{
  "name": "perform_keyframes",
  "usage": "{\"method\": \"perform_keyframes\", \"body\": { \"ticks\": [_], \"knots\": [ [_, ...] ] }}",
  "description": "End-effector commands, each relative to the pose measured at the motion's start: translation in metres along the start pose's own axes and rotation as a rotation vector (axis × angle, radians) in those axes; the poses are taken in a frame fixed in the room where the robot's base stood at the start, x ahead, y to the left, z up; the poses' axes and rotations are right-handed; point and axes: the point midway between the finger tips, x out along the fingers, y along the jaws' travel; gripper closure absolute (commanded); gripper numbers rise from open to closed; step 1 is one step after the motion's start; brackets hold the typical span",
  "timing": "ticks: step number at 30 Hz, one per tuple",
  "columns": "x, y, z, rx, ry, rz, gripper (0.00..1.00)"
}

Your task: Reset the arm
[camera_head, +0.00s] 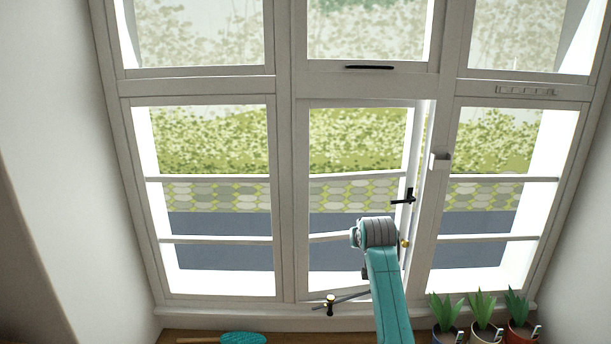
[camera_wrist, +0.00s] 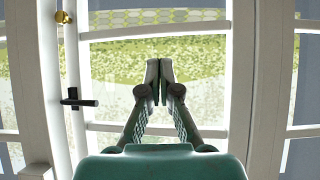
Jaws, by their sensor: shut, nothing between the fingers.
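My arm, teal with a grey joint, rises in front of the middle window pane in the head view, but my gripper is not clearly seen there. In the wrist view my gripper (camera_wrist: 159,82) points at the window, with its two dark fingertips together and nothing between them. The white-framed window (camera_head: 285,200) fills most of the head view. Its middle casement stands slightly ajar, with a black handle (camera_head: 403,197) on its right side. The handle also shows in the wrist view (camera_wrist: 79,102), left of my gripper and apart from it.
Several potted plants (camera_head: 482,318) stand at the lower right by the sill. A teal round-headed object (camera_head: 243,338) lies at the bottom. White walls (camera_head: 60,130) flank the window.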

Motion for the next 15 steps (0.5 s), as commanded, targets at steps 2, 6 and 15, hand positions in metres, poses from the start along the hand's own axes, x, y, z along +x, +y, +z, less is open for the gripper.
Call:
{"method": "perform_keyframes", "body": {
  "ticks": [2, 6, 15],
  "knots": [
    [0.011, 0.001, 0.041, 0.000, 0.005, 0.000, 1.00],
    [0.020, 0.003, 0.102, 0.000, 0.025, -0.001, 1.00],
    [0.016, 0.006, 0.233, 0.000, 0.067, -0.002, 1.00]
  ]
}}
